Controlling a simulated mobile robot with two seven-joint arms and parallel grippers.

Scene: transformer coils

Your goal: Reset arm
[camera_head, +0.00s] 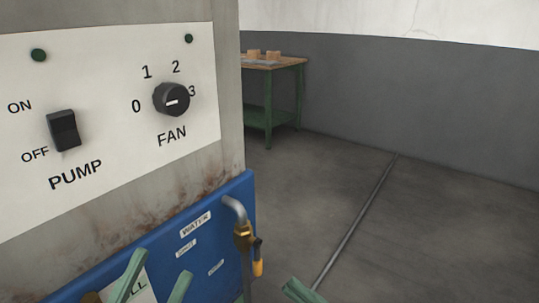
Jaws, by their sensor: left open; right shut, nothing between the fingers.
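My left gripper (163,264) shows at the bottom of the head view, left of centre. Its two green fingers stand apart with nothing between them, in front of the blue panel (215,228). My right gripper (293,287) is at the bottom edge, right of the panel and over the floor. Only its green tip shows; it is shut and holds nothing visible. The rest of both arms is out of frame.
A grey cabinet carries a white panel (110,60) with a black PUMP switch (64,130) and a FAN knob (171,99). A pipe with a yellow-handled valve (243,236) juts from the blue panel. A green-legged table (285,66) stands behind; floor at right is clear.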

